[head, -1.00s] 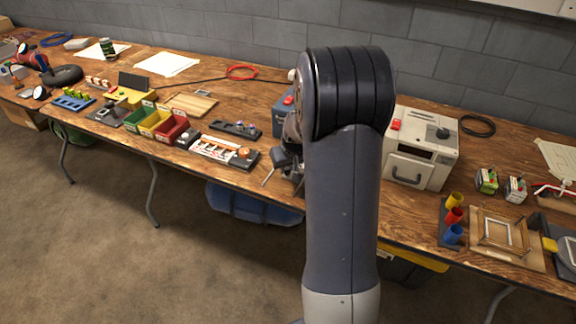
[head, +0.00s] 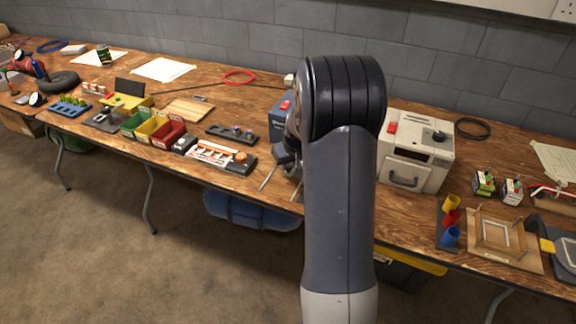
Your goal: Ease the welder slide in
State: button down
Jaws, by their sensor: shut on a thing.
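A blue-grey box (head: 280,118) with a red switch on top stands on the bench, mostly hidden behind my arm; I cannot tell whether it is the welder. A cream box (head: 414,163) right of my arm has a red switch, a dark knob and a handle on its front. The slide itself cannot be made out. My gripper (head: 282,184) shows only in part, left of my arm at the bench's front edge, in front of the blue-grey box. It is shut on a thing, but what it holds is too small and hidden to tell.
The wooden bench (head: 345,103) runs along a grey block wall. Left of the gripper lie an orange-and-white board (head: 214,153), a dark tray (head: 222,132) and colored bins (head: 166,133). Right of the cream box stand colored cups (head: 451,219) and a wooden frame (head: 503,252).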

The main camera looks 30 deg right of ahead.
jog(key=shift+w+d+r, duration=0.1)
jog(key=shift+w, duration=0.05)
jog(key=c, duration=1.3)
grip_release()
jog(key=shift+d, duration=0.1)
jog(key=shift+o, duration=0.2)
jog(key=v, duration=1)
jog(key=shift+r+p, duration=0.25)
jog(key=shift+p, duration=0.1)
jog(key=shift+s, duration=0.25)
jog(key=x, duration=1)
jog(key=shift+w+f+b, duration=0.15)
jog(key=shift+f+b, duration=0.05)
jog(key=shift+b, duration=0.15)
jog(key=shift+r, duration=0.15)
